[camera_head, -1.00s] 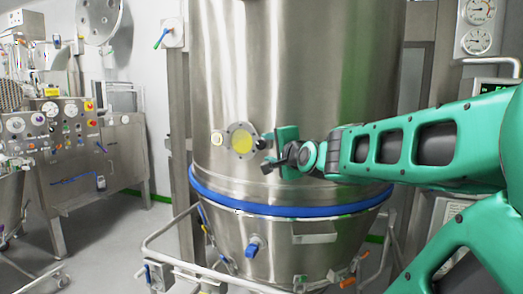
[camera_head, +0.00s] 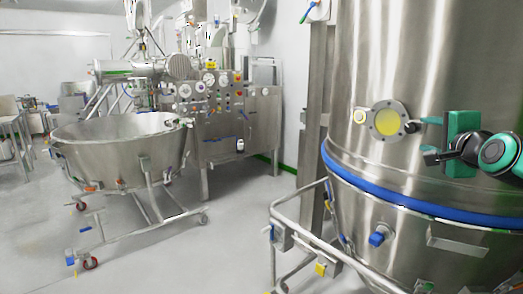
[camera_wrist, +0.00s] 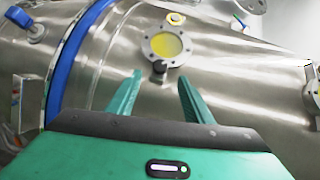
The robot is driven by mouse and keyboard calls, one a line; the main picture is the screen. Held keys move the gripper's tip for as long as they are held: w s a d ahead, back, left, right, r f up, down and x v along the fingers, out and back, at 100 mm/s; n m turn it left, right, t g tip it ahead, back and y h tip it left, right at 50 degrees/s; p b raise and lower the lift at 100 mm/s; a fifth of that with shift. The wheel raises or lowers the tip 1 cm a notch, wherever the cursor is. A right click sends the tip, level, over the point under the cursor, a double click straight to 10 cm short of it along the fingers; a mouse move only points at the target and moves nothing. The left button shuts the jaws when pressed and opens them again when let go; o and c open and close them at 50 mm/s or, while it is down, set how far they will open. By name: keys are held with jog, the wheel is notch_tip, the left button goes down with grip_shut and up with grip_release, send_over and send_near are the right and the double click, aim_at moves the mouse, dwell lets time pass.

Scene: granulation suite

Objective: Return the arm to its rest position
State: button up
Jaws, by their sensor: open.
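My gripper (camera_wrist: 160,95) is open in the wrist view, with two green fingers apart and nothing between them. Past the fingertips is the curved steel wall of a large vessel (camera_wrist: 235,75). A round yellow sight glass (camera_wrist: 167,45) with a bolted rim and a small dark knob (camera_wrist: 159,68) lies just beyond the fingertips. In the head view the green gripper (camera_head: 440,158) is at the right, in front of the vessel (camera_head: 450,60) and right of the sight glass (camera_head: 387,122). Most of my arm is out of the head view.
A blue clamp ring (camera_head: 400,200) circles the vessel, above a tubular frame (camera_head: 300,235) with valves. A wheeled steel bowl (camera_head: 115,150) stands at the left. A control cabinet (camera_head: 235,120) is behind it. Grey floor (camera_head: 215,260) between them is clear.

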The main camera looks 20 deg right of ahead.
jog(key=s+a+f+n+g+y, duration=0.2)
jog(key=a+f+n+g, duration=0.2)
jog(key=f, duration=0.5)
jog(key=s+a+f+n+g+y, duration=0.1)
jog(key=a+f+n+g+y, duration=0.3)
jog(key=f, duration=0.6)
jog(key=s+a+f+n+g+y, duration=0.1)
jog(key=s+a+f+n+g, duration=0.2)
jog(key=s, duration=0.4)
jog(key=s+a+f+n+g, duration=0.4)
jog(key=s+a+f, duration=0.1)
jog(key=s+a, duration=0.1)
jog(key=shift+s+a+f+n+y, duration=0.3)
jog(key=shift+s+f+y, duration=0.1)
jog(key=shift+s, duration=0.25)
